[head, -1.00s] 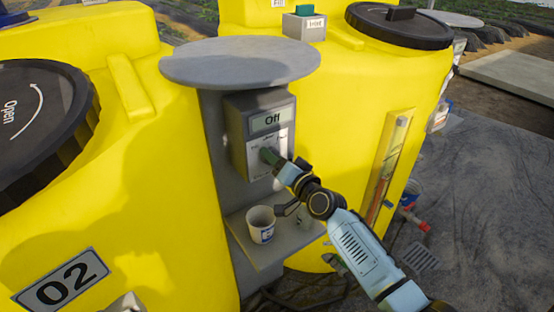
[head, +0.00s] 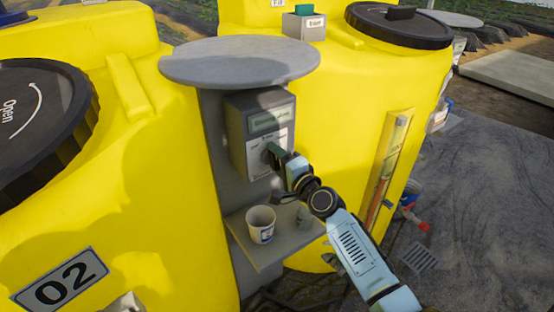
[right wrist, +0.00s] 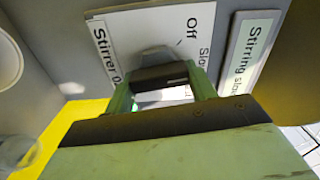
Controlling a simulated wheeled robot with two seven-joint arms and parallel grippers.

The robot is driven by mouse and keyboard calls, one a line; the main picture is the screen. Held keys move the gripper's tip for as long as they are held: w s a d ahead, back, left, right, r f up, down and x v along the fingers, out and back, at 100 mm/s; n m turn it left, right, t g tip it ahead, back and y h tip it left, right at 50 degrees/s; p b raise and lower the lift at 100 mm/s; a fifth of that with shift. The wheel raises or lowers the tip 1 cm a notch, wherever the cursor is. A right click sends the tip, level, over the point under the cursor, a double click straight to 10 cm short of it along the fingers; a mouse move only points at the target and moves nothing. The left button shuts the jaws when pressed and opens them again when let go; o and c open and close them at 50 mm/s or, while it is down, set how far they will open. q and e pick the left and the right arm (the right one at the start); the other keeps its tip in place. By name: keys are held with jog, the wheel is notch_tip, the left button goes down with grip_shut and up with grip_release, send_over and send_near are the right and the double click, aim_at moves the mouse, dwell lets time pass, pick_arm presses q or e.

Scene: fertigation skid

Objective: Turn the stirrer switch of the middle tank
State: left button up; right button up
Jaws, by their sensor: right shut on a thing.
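The grey stirrer control box (head: 237,138) stands under a round grey cover between two yellow tanks. Its label plate (right wrist: 112,45) reads "Stirrer 0…", the last part hidden, with "Off" and a partly covered "Slo…". The display (head: 269,119) is too small to read in the head view; in the right wrist view the display (right wrist: 250,50) reads "Stirring slo…". My right gripper (head: 273,153) is at the box front, shut on the grey switch knob (right wrist: 160,57). The left yellow tank (head: 150,215) bears the plate "02" (head: 61,279). My left gripper is not recognisable.
A white cup (head: 261,218) stands on the small grey shelf (head: 272,255) below the box. The round cover (head: 240,62) overhangs the box. Another yellow tank (head: 345,90) with a sight tube (head: 389,170) is close on the right. Open paving lies further right.

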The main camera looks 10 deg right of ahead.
jog(key=m, duration=0.5)
jog(key=shift+f+m+p, duration=0.1)
jog(key=shift+m+p, duration=0.25)
jog(key=shift+m, duration=0.05)
jog(key=m+p, duration=0.1)
jog(key=m, duration=0.3)
jog(key=shift+a+f+m, duration=0.1)
jog(key=shift+f+m, duration=0.05)
jog(key=shift+m, duration=0.15)
jog(key=o, duration=1)
jog(key=shift+s, duration=0.15)
jog(key=p+v, duration=0.1)
jog(key=v, duration=1.2)
jog(key=shift+s+p, duration=0.1)
jog(key=shift+p, duration=0.25)
